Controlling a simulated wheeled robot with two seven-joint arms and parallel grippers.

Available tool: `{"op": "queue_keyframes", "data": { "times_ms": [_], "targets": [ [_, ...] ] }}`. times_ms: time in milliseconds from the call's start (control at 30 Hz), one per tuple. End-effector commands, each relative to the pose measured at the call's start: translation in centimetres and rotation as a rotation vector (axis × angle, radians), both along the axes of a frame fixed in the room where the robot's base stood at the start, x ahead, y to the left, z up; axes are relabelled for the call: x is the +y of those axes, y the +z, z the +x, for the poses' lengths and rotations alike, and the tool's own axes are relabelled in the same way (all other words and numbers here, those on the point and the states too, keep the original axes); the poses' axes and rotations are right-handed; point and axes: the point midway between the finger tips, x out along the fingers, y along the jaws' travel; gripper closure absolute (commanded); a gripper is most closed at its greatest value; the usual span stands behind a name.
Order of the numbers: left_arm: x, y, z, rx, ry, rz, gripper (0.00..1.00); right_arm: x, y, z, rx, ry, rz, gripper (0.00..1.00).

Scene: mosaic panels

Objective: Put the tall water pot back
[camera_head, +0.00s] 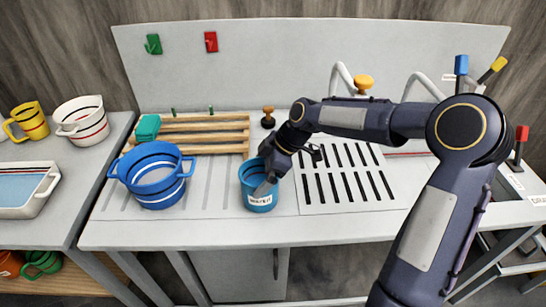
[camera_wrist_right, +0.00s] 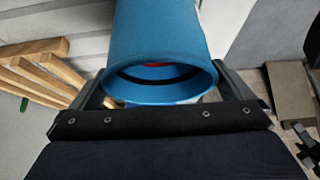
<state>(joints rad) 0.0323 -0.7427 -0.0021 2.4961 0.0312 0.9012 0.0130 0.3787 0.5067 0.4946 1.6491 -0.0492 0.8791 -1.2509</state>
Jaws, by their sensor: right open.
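The tall blue water pot (camera_head: 259,202) stands upright on the grey counter, left of the slotted drain area, with a white "WATER" label on its front. My right gripper (camera_head: 268,180) reaches down at its rim from behind and right, hiding part of its top. In the right wrist view the blue pot (camera_wrist_right: 160,45) lies between the two open fingers, its round mouth facing the camera. Whether the fingers touch its wall cannot be told. My left gripper is not in view.
A wide blue pot with handles (camera_head: 155,190) stands to the left. Behind are a wooden rack (camera_head: 205,135) and a knobbed tool (camera_head: 268,118). The slotted drain area (camera_head: 345,175) is clear. A side table (camera_head: 70,190) holds a white pot (camera_head: 82,125) and a yellow mug (camera_head: 30,122).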

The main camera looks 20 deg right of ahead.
Motion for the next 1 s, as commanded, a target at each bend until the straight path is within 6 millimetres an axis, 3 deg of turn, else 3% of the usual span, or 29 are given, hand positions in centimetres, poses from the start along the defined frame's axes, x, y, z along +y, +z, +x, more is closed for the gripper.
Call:
{"op": "queue_keyframes", "data": {
  "times_ms": [300,533,633,767,867,1000],
  "targets": [
    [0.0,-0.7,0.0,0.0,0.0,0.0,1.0,-3.6,5.7,-0.9,-0.006,-0.004,-0.002,0.0],
    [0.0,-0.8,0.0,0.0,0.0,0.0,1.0,-4.8,7.7,-1.5,0.0,-0.006,-0.004,0.0],
    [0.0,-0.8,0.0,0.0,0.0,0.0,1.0,-4.8,8.5,-3.0,0.02,-0.06,-0.029,0.0],
    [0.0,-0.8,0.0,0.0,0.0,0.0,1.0,-5.0,9.6,-7.7,0.075,-0.271,-0.082,0.0],
    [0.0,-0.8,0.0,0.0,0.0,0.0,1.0,-5.6,9.8,-12.9,0.122,-0.522,-0.086,0.0],
    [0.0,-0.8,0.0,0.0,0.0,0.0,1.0,-6.3,8.7,-19.8,0.185,-0.879,0.002,0.0]
  ]
}}
